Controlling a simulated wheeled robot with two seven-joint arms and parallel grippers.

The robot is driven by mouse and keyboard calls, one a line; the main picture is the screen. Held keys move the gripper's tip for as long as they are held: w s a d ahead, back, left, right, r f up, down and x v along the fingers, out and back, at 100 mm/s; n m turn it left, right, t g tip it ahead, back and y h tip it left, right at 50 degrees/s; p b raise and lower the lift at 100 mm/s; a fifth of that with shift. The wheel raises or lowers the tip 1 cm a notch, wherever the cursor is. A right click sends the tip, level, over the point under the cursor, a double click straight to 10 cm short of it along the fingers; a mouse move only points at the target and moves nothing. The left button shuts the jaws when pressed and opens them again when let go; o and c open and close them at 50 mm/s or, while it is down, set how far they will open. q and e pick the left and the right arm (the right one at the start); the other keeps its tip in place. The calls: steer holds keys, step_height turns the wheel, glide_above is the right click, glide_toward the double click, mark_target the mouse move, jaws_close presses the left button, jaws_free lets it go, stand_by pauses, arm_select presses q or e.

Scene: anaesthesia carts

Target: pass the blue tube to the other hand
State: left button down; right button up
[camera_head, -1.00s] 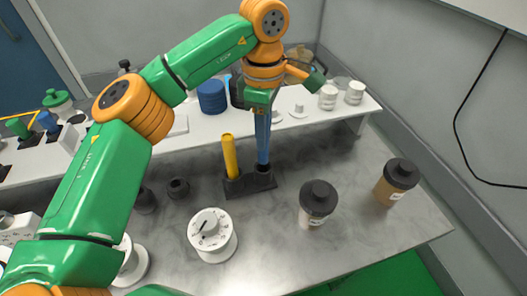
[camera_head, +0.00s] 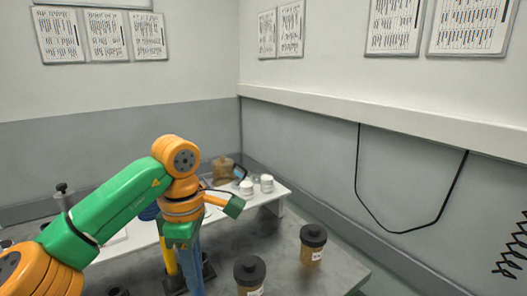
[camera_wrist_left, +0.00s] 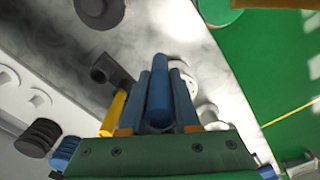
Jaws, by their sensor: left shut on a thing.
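My left gripper (camera_head: 181,238) points down and is shut on the blue tube (camera_head: 193,273), which hangs below it in front of the dark rack (camera_head: 208,269). In the left wrist view the tube (camera_wrist_left: 158,98) lies between the two fingers of the gripper (camera_wrist_left: 161,105). There its far end appears clear of the rack (camera_wrist_left: 118,70), where an open hole shows. The yellow tube (camera_head: 170,262) stands in the rack, left of the blue one. The lower end of the blue tube is near the bottom edge of the head view. My right gripper is not in view.
Two dark-lidded brown jars (camera_head: 312,247) (camera_head: 249,275) stand on the grey table right of the gripper. White jars (camera_head: 266,184) and a brown item (camera_head: 223,169) stand on the white shelf behind. A wall with a hanging black cable (camera_head: 397,231) is at the right.

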arm_select(q)
steer(key=shift+s+m, duration=0.3)
steer(key=shift+s, duration=0.3)
steer(key=s+a+f+m, duration=0.3)
steer(key=s+f+m, duration=0.6)
steer(key=m, duration=0.8)
steer(key=shift+s+m, duration=0.3)
steer(key=shift+s, duration=0.45)
steer(key=shift+a, duration=0.15)
